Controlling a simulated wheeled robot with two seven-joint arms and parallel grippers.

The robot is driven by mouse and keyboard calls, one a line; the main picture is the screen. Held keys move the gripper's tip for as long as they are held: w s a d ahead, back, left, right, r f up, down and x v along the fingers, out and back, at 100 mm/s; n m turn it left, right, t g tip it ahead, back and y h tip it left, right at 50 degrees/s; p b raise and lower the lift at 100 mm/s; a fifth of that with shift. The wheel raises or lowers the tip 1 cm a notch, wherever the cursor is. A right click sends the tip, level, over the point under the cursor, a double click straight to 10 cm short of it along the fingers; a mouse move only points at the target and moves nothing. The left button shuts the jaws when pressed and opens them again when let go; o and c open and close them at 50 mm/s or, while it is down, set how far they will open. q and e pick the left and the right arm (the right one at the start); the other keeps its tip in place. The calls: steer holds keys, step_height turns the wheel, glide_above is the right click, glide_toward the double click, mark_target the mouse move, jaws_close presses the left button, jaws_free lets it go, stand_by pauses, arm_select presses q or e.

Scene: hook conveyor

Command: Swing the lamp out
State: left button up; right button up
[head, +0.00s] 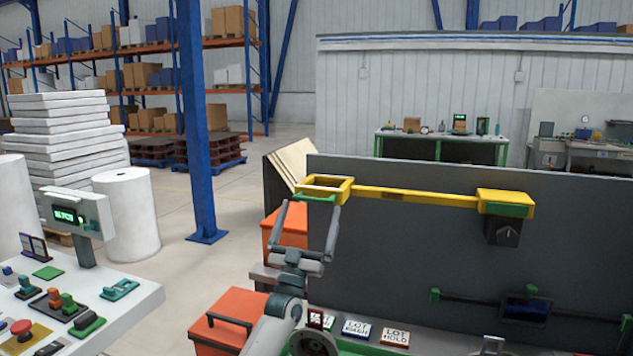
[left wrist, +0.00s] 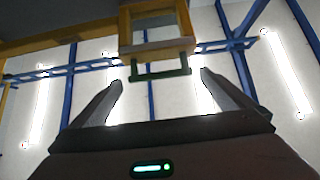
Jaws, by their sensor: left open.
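The lamp is a yellow arm (head: 415,197) along the top of a grey panel. At its left end is an open yellow rectangular frame (head: 325,188) with a green bar handle (head: 314,198) on its near side. Its right end meets a yellow and green block (head: 506,203). My left gripper (head: 310,206) points up at the handle, fingers spread. In the left wrist view, the handle (left wrist: 160,74) shows between the open fingertips (left wrist: 160,77), with the yellow frame (left wrist: 158,48) above it. I cannot tell whether the fingers touch the handle. My right gripper is out of view.
The grey panel (head: 420,255) stands right behind the gripper. A dark rod with a blue piece (head: 527,308) crosses it lower right. Orange boxes (head: 228,318) stand left of my arm. A control console (head: 70,300) is at the left.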

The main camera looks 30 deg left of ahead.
mark_target(316, 186)
arm_select(q)
steer(key=p+x, duration=0.2)
steer(key=x, duration=0.6)
steer(key=shift+w+r+p, duration=0.1)
steer(key=shift+p, duration=0.2)
steer(key=c, duration=1.3)
